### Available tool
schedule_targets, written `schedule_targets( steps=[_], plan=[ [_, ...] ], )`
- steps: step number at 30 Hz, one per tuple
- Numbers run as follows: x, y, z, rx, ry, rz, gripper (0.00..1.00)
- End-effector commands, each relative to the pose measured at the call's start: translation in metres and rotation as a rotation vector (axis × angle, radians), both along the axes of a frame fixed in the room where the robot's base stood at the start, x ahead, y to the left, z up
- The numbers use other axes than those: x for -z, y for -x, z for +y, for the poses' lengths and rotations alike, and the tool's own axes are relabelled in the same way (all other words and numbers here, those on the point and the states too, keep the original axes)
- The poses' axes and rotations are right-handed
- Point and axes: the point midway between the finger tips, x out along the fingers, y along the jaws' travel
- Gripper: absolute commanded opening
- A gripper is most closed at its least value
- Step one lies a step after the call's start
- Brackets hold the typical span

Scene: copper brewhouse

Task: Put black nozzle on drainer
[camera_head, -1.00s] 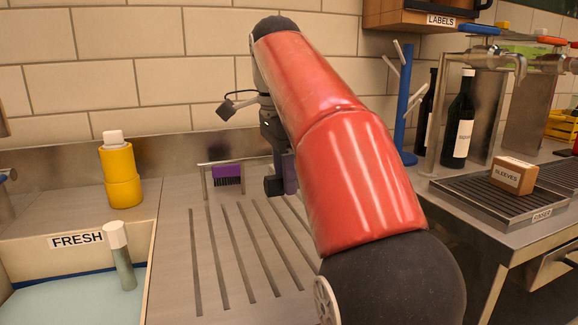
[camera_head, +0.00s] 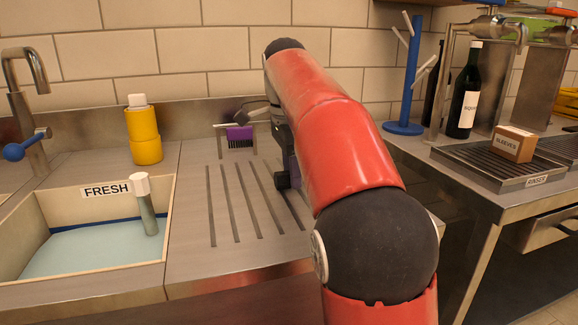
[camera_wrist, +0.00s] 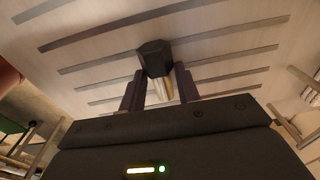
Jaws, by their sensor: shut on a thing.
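The black nozzle (camera_wrist: 154,57) shows in the wrist view as a dark faceted head with a pale metal stem. My gripper (camera_wrist: 160,84) is shut on it, one finger on each side of the stem. The drainer (camera_wrist: 100,62), a steel board with long slots, fills the wrist view behind the nozzle. I cannot tell whether the nozzle touches it. In the head view the drainer (camera_head: 228,215) lies right of the sink, with my gripper (camera_head: 290,168) low over its right side.
A purple brush (camera_head: 240,137) hangs on a rail at the drainer's back. A yellow bottle (camera_head: 145,135) stands behind the FRESH sink (camera_head: 93,188), which holds a white-capped tube (camera_head: 146,205). The rinser (camera_head: 482,166), carrying a SLEEVES box (camera_head: 512,144), is at right.

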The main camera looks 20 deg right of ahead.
Motion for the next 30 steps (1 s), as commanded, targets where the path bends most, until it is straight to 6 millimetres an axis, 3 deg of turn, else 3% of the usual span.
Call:
schedule_targets(
  steps=[24,25,30],
  plan=[
    [0.0054,-0.0002,-0.0006,0.000,0.000,0.000,0.01],
    [0.0044,-0.0002,-0.0005,0.000,0.000,0.000,0.35],
    [0.0044,-0.0003,-0.0005,0.000,0.000,0.000,0.38]
  ],
)
